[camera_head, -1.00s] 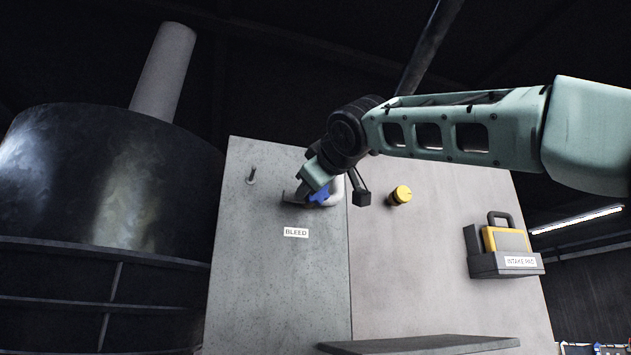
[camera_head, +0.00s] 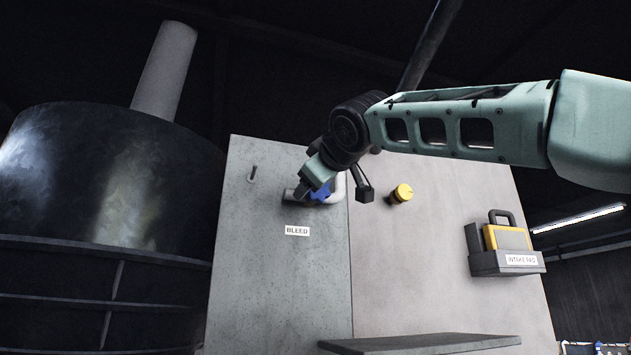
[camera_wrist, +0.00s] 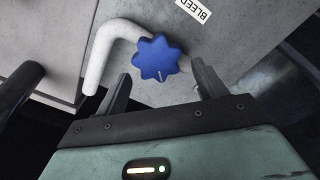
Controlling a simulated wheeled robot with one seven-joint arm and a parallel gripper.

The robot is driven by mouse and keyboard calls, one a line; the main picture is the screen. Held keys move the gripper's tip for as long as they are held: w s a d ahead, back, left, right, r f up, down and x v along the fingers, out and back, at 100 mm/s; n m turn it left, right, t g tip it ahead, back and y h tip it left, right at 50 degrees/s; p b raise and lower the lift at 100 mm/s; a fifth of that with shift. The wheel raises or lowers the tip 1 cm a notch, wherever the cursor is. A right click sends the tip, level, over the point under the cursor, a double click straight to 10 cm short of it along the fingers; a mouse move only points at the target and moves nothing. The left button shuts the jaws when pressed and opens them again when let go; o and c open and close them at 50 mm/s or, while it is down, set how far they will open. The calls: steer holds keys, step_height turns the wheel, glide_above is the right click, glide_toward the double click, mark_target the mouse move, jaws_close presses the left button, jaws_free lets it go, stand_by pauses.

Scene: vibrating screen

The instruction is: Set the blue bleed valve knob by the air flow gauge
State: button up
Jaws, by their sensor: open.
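The blue bleed valve knob (camera_wrist: 157,58) is a lobed wheel with a white pointer mark, in the wrist view. It sits by a pale bent pipe (camera_wrist: 104,50). My gripper (camera_wrist: 158,82) is open, with one finger to each side of the knob and gaps between. In the head view the knob (camera_head: 322,192) is partly hidden behind my gripper (camera_head: 306,190). The BLEED label (camera_head: 297,231) is on the panel below it. No air flow gauge can be made out.
The grey panel (camera_head: 280,290) carries a small peg (camera_head: 252,173), a yellow knob (camera_head: 403,193) and an INTAKE PAD holder (camera_head: 506,263) at right. A ledge (camera_head: 420,344) juts out below. A large dark drum (camera_head: 110,180) stands at left.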

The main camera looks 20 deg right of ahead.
steer(key=s+b, duration=0.6)
steer(key=s, duration=1.1)
steer(key=w+a+f+n+g+y+b, duration=0.1)
steer(key=w+a+f+g, duration=0.2)
steer(key=f, duration=0.6)
steer(key=w+a+f+g+y, duration=0.1)
steer(key=w+a+f, duration=0.25)
steer(key=f, duration=0.55)
steer(key=s+a+f+g+b, duration=0.1)
steer(key=a+f+g, duration=0.2)
steer(key=f, duration=0.9)
steer(key=s+a+f+g+b, duration=0.1)
steer(key=a+f+g, duration=0.15)
steer(key=f, duration=0.95)
steer(key=s+d+f+g, duration=0.2)
steer(key=s+f, duration=0.4)
steer(key=f, duration=0.4)
steer(key=s+d+f+m+g+h+b, duration=0.1)
steer(key=s+d+f+g, duration=0.1)
steer(key=s+f, duration=0.5)
steer(key=s+d+f+m+g, duration=0.1)
steer(key=s+f+g, duration=0.3)
steer(key=f, duration=1.1)
steer(key=s+d, duration=0.1)
steer(key=s, duration=0.1)
steer(key=shift+s+d+b, duration=0.3)
steer(key=shift+d, duration=0.1)
steer(key=shift+g, duration=0.25)
